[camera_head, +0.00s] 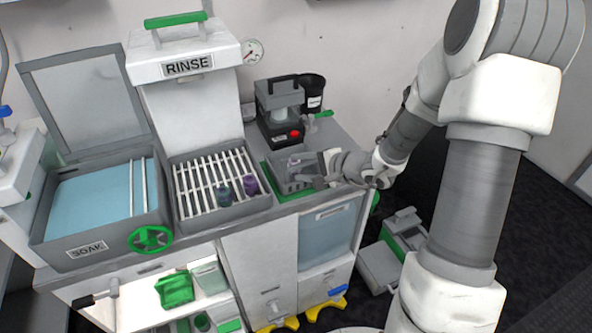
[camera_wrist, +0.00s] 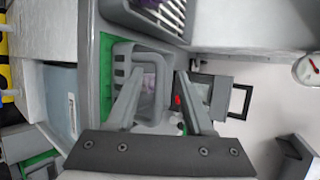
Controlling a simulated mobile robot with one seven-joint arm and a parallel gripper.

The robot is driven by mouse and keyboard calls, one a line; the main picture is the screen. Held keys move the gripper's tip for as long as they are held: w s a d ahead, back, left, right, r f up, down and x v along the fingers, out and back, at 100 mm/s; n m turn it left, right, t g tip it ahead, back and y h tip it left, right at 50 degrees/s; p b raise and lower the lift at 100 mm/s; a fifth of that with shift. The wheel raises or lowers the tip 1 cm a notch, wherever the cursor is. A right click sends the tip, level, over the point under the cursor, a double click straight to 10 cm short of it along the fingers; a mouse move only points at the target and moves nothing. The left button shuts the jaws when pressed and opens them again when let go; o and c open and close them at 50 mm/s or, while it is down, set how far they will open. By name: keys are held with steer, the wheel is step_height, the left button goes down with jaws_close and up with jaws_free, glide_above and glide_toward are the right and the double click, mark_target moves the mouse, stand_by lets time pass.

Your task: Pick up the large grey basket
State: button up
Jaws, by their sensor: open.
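The large grey basket (camera_head: 289,186) sits on a green mat (camera_head: 272,189) on the counter, right of the rinse basin, in the head view. In the wrist view the basket (camera_wrist: 122,62) shows with its slotted side and something pale purple inside, too unclear to name. My gripper (camera_head: 316,176) is at the basket's right side in the head view, partly covering it. In the wrist view my gripper's (camera_wrist: 160,93) two fingers are spread apart, the left one overlapping the basket. I cannot tell whether they touch it. Nothing is held.
The rinse basin (camera_head: 222,208) holds a rack with two small bottles. Behind the basket stand a grey-black device with a red knob (camera_head: 294,134) and a black cup (camera_head: 312,92). The soak tank (camera_head: 100,205) is at the left. A grey-green case (camera_head: 392,250) lies on the floor.

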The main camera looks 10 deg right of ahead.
jaws_close()
stand_by(1.4)
